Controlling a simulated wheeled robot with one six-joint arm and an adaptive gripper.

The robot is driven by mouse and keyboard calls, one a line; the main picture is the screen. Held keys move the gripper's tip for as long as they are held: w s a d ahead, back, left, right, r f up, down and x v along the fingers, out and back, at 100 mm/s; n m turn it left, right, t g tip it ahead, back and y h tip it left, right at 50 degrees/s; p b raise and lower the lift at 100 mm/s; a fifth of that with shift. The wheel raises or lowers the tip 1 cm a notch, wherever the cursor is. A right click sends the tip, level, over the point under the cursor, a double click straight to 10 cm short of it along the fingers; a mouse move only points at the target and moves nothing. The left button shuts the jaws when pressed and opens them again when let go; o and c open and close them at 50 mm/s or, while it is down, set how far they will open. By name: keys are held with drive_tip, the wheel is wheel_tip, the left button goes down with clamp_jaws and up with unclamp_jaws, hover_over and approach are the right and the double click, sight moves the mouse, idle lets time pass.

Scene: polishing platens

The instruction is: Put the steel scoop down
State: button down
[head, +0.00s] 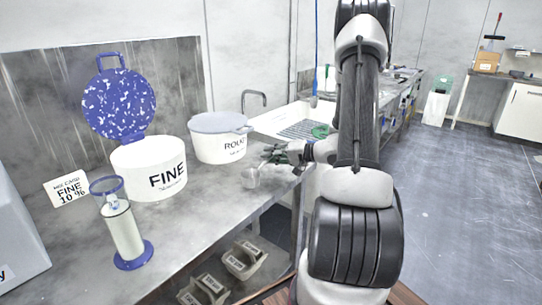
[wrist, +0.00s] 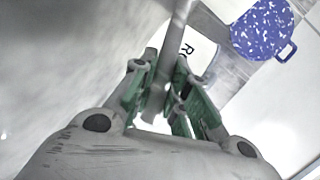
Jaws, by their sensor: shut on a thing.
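My gripper (head: 272,156) is at the front right of the ROUGH pot, above the grey bench near its right end. In the wrist view its green-padded fingers (wrist: 160,88) are shut on the thin grey handle of the steel scoop (wrist: 179,22). The handle runs up out of the picture between the fingers. In the head view a faint pale shape just below the fingers looks like the scoop (head: 253,178). Whether it touches the bench I cannot tell.
The white ROUGH pot (head: 215,150) stands close behind my gripper. The FINE pot (head: 137,178), its blue speckled lid raised, stands left. A blue-based cylinder (head: 124,232) stands at the front left. The bench (head: 215,212) between is clear. A sink (head: 283,118) lies behind.

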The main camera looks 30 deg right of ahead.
drive_tip(key=c, duration=1.4)
unclamp_jaws()
drive_tip(key=shift+f, duration=0.1)
drive_tip(key=shift+s+d, duration=0.1)
drive_tip(key=shift+s, duration=0.05)
drive_tip(key=v, duration=1.1)
drive_tip(key=s+a+r+n+g, duration=0.3)
drive_tip(key=s+a+r+g, duration=0.15)
drive_tip(key=a, duration=0.35)
drive_tip(key=s+a+r+n+g, duration=0.2)
drive_tip(key=s+a+r+g, duration=0.25)
drive_tip(key=a, duration=0.35)
drive_tip(key=shift+s+d+r+n+t+h, duration=0.15)
drive_tip(key=shift+s+r+n+h, duration=0.4)
drive_tip(key=shift+s+r+h, duration=1.1)
drive_tip(key=shift+s+a+r+n+t+h, duration=0.15)
drive_tip(key=shift+s+r+n+h, duration=0.6)
drive_tip(key=shift+s, duration=1.55)
drive_tip(key=shift+s+d+r+n+t+h, duration=0.1)
drive_tip(key=shift+s+r+n+t+h, duration=0.15)
drive_tip(key=shift+s+r+h, duration=1.5)
